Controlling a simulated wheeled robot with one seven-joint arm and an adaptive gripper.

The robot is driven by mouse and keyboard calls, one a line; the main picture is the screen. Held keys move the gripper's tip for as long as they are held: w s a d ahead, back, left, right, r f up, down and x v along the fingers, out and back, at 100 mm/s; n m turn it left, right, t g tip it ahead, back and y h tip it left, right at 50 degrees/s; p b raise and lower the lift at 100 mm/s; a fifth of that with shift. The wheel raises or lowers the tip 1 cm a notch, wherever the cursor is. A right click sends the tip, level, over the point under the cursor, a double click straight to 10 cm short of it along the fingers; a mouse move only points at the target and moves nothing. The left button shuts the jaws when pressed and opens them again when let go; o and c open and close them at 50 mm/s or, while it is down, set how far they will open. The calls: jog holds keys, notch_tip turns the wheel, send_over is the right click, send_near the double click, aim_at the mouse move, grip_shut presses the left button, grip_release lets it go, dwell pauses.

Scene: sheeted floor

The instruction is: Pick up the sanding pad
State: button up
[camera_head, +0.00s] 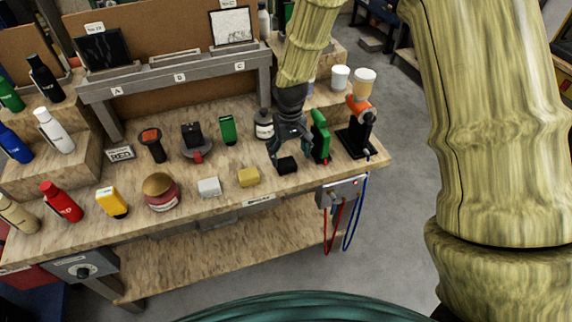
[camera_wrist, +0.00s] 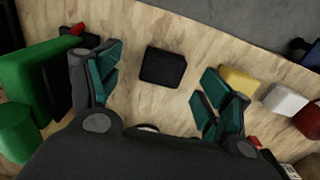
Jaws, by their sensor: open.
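A small black block (camera_head: 287,165), which looks like the sanding pad, lies flat on the wooden workbench near its front right. In the wrist view the black block (camera_wrist: 164,67) lies between and beyond my spread fingers, with bench surface around it. My gripper (camera_head: 290,150) is above and just behind the block, pointing down. In the wrist view my gripper (camera_wrist: 162,78) is open, with nothing between its fingers. How high the fingertips are above the bench is hard to tell.
A green tool (camera_head: 320,137) stands close to the right of my gripper. A yellow block (camera_head: 248,177) and a white block (camera_head: 209,187) lie to the left. A black stand with an orange-topped tool (camera_head: 358,125) is at the right end.

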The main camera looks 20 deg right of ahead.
aim_at(287, 164)
jog(key=shift+w+a+f+p, duration=0.15)
jog(key=shift+f+p, duration=0.25)
jog(key=shift+f, duration=0.2)
jog(key=shift+s+a+f+p, duration=0.15)
jog(key=shift+f+p, duration=0.2)
jog(key=shift+f, duration=0.25)
jog(key=shift+w+f+p, duration=0.1)
jog(key=shift+f+p, duration=0.25)
jog(key=shift+f, duration=1.05)
jog(key=c, duration=1.2)
jog(key=shift+r, duration=0.1)
jog(key=shift+r+b, duration=0.7)
jog(key=shift+r, duration=0.35)
jog(key=s+d+r+b, duration=0.2)
jog(key=s+b, duration=0.2)
jog(key=s, duration=1.2)
jog(key=shift+r+b, duration=0.3)
jog(key=shift+r, duration=0.1)
